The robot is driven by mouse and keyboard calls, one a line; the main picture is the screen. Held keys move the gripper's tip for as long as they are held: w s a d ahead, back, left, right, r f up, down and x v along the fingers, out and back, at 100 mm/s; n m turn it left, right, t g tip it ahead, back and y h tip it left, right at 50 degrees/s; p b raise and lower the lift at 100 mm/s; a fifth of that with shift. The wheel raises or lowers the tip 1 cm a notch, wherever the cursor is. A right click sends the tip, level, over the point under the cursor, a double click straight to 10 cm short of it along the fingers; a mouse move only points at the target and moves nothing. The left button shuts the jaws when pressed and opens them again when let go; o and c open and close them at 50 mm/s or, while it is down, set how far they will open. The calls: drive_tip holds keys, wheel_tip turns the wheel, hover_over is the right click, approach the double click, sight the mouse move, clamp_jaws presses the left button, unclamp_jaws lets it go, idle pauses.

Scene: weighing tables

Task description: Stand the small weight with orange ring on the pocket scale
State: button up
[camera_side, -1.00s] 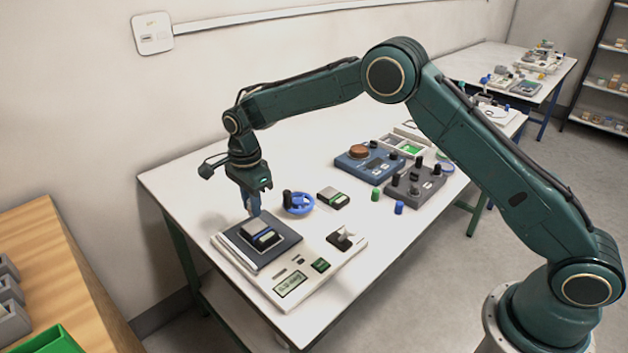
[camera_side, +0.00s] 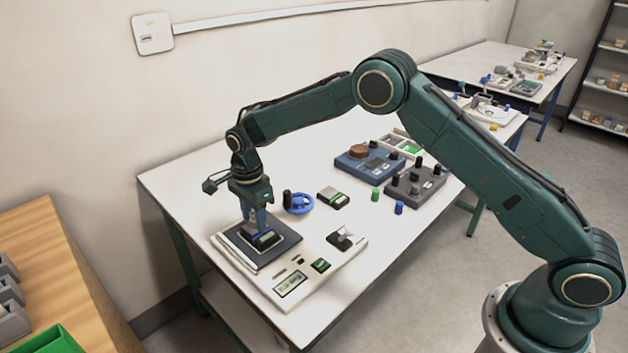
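I cannot make out an orange ring on any weight at this size. The pocket scale is not clearly identifiable; a small flat grey-and-black box with a green strip (camera_side: 333,198) on the white table may be it. My gripper (camera_side: 259,230) points down over the dark plate of a large white bench scale (camera_side: 318,266). Its fingertips are at a small dark block with a pale face (camera_side: 267,241) on that plate. The fingers partly hide the block, and I cannot tell whether they are closed on it.
A blue ring-shaped holder with a black piece (camera_side: 298,203) stands behind the bench scale. Green (camera_side: 375,194) and blue (camera_side: 399,207) small cylinders stand to the right, before a dark grey device (camera_side: 418,185) and a blue device (camera_side: 352,168). The front right tabletop is clear.

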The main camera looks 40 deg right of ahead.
sight(253, 213)
drive_tip(key=shift+r, duration=0.2)
wheel_tip(253, 213, up, 12)
idle(0.8)
idle(0.5)
